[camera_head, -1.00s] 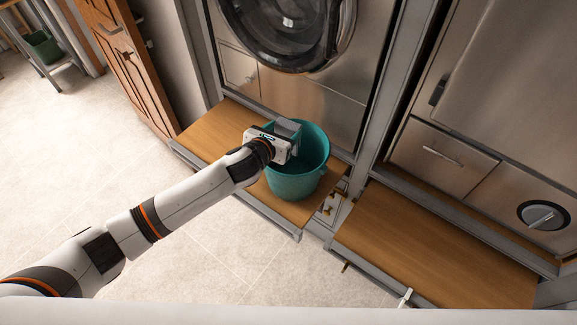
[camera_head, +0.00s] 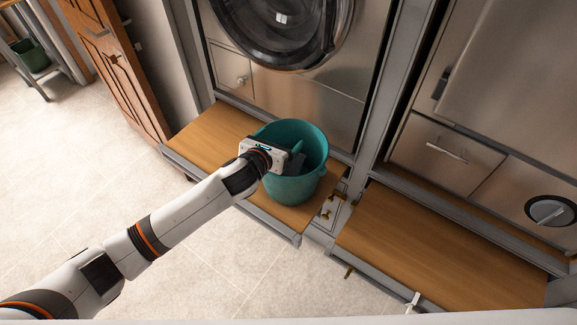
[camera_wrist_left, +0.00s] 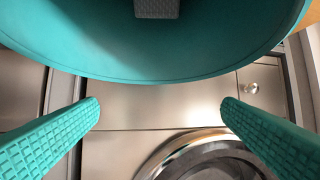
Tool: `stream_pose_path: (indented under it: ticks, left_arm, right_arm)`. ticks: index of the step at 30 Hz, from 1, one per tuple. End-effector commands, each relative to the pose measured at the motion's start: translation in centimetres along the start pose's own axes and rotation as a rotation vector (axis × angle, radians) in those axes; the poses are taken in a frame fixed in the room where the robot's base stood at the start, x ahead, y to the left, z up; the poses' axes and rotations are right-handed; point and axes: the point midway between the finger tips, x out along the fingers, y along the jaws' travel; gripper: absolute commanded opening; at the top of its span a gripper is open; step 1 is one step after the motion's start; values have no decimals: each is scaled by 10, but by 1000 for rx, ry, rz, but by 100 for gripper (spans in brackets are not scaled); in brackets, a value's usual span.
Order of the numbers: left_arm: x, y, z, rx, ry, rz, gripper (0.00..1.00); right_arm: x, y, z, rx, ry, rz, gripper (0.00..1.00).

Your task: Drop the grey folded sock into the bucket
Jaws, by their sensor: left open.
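The teal bucket (camera_head: 288,190) stands upright on the wooden bench board in the head view. Its curved wall and rim (camera_wrist_left: 175,72) fill the top of the left wrist view. The grey folded sock (camera_wrist_left: 157,8) shows partly at the top edge of the left wrist view, within the bucket's outline and apart from my fingers. In the head view I cannot make out the sock. My left gripper (camera_head: 297,157) is at the bucket's mouth, over its left side. Its two teal textured fingers are spread wide with nothing between them (camera_wrist_left: 160,115). My right gripper is not in view.
The left bench board (camera_head: 205,138) has free room left of the bucket. A second wooden board (camera_head: 440,245) at the right is bare. A round-door machine (camera_head: 285,30) stands close behind the bucket. A dark green bin (camera_head: 30,55) is far left.

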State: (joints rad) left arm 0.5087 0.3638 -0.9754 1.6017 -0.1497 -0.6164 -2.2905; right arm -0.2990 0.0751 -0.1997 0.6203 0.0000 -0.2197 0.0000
Motion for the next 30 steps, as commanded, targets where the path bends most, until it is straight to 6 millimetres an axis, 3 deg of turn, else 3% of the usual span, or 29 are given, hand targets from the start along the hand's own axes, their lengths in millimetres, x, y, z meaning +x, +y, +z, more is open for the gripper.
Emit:
stream_pose_path:
  ticks: [8,21,30]
  left_arm:
    - [-13,-1,1,2,-1,0,88]
    - [-96,0,2,2,-1,1,88]
    - [-120,0,0,0,-1,0,88]
  right_arm:
    - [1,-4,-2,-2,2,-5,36]
    - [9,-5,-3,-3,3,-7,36]
    - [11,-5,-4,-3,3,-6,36]
